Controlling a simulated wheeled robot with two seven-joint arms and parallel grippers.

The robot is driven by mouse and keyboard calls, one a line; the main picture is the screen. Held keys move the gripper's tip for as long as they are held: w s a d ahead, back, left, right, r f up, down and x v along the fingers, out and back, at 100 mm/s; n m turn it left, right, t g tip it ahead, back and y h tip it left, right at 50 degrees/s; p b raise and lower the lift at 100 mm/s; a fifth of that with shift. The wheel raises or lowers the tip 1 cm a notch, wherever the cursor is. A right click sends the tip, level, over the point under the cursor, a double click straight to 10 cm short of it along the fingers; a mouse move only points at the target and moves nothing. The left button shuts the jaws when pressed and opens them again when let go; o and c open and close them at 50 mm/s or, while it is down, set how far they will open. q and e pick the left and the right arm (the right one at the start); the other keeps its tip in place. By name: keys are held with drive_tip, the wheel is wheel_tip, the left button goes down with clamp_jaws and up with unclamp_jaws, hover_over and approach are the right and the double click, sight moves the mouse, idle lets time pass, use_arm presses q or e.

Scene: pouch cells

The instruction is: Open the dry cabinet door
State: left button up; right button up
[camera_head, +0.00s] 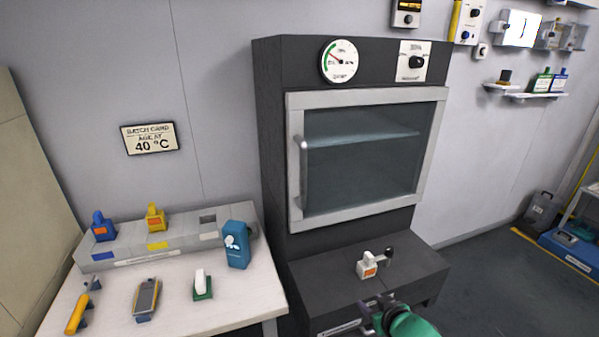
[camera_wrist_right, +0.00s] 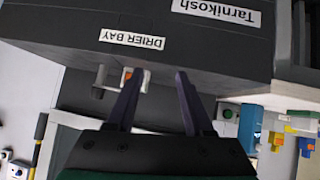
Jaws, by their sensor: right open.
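The dark dry cabinet (camera_head: 270,130) stands against the wall. Its door (camera_head: 365,210) has a light grey frame around a glass pane and looks shut. A vertical grey bar handle (camera_head: 303,175) runs along the door's left side. A pale shelf shows through the glass. My right gripper (camera_head: 374,308) is low in front of the cabinet's lower ledge, well below and right of the handle, touching neither. In the right wrist view its two purple fingers (camera_wrist_right: 160,76) are spread with nothing between them. My left gripper is not in view.
A white and orange item (camera_head: 368,266) sits on the ledge. The white table (camera_head: 245,300) at left holds a grey rack (camera_head: 185,238), a blue box (camera_head: 236,245) and small tools. The wrist view shows a "DRIER BAY" label (camera_wrist_right: 133,39). Floor at right is largely clear.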

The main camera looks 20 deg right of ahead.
drive_tip(key=w+a+r+t, duration=0.2)
drive_tip(key=w+r+t, duration=0.1)
drive_tip(key=r, duration=1)
drive_tip(key=n+t+y, duration=0.3)
drive_tip(key=t+y, duration=0.1)
drive_tip(key=y, duration=0.2)
approach(305, 179)
drive_tip(key=v, duration=0.4)
drive_tip(key=p+x, duration=0.3)
drive_tip(key=x, duration=1.1)
drive_tip(key=shift+w+r, duration=0.1)
drive_tip(key=shift+r, duration=0.05)
drive_tip(key=shift+w+a, duration=0.15)
drive_tip(key=shift+w, duration=0.25)
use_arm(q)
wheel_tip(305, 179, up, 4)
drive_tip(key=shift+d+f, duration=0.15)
use_arm(e)
drive_tip(key=shift+s, duration=0.1)
drive_tip(key=shift+c, duration=0.4)
clamp_jaws()
